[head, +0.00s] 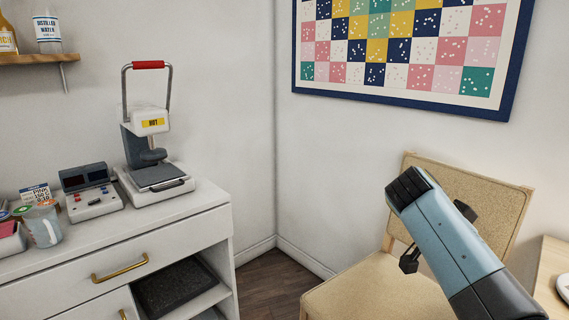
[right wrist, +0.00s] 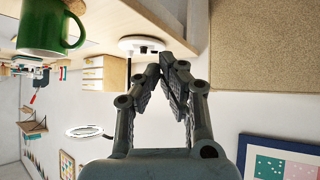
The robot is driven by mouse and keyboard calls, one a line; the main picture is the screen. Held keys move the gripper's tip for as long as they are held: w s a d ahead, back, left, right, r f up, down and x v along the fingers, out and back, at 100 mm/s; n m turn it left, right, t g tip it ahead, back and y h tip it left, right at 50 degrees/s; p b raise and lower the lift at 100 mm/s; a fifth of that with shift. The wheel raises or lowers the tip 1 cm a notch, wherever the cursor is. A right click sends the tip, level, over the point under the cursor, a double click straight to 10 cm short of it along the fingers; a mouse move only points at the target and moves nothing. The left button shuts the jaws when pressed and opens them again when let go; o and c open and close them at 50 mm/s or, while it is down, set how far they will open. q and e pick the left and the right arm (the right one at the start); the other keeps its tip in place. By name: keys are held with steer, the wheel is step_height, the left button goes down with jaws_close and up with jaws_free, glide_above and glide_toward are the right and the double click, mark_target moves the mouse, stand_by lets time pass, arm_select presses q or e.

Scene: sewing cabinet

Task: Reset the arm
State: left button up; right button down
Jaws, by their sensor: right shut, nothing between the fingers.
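My right arm comes in from the lower right in the head view, in front of a tan chair. In the right wrist view my right gripper (right wrist: 172,66) is shut. Its two fingers lean together at the tips, and nothing is between them. It points past a white round object (right wrist: 142,45) on a pale wooden surface, apart from it as far as I can tell. My left gripper and left arm are not in view.
The tan chair (head: 370,290) stands behind my arm. A white cabinet (head: 170,245) at left bears a heat press (head: 150,125) and a small control box (head: 95,203). A green mug (right wrist: 42,28) shows in the wrist view. Floor shows between cabinet and chair.

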steer(key=s+a+f+n+y, duration=0.2)
steer(key=s+f+n, duration=0.25)
steer(key=f, duration=0.65)
steer(key=s+a+f+n+y, duration=0.1)
steer(key=s+f+n, duration=0.2)
steer(key=s+f, duration=0.5)
steer(key=s+a+f+n+y, duration=0.2)
steer(key=s+f+n, duration=0.2)
steer(key=f, duration=0.9)
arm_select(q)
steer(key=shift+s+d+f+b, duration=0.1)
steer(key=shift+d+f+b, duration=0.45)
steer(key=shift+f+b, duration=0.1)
arm_select(e)
steer(key=s+f+n+y, duration=0.1)
steer(key=s+f, duration=0.3)
steer(key=s, duration=0.7)
steer(key=s+a+f+n+y, duration=0.1)
steer(key=s+f, duration=0.4)
steer(key=s, duration=0.6)
steer(key=s+a+f+n+y, duration=0.1)
steer(key=s+f, duration=0.4)
steer(key=s, duration=0.6)
steer(key=shift+f+n+y, duration=0.15)
steer(key=shift+n+y, duration=0.35)
steer(key=shift+n, duration=0.45)
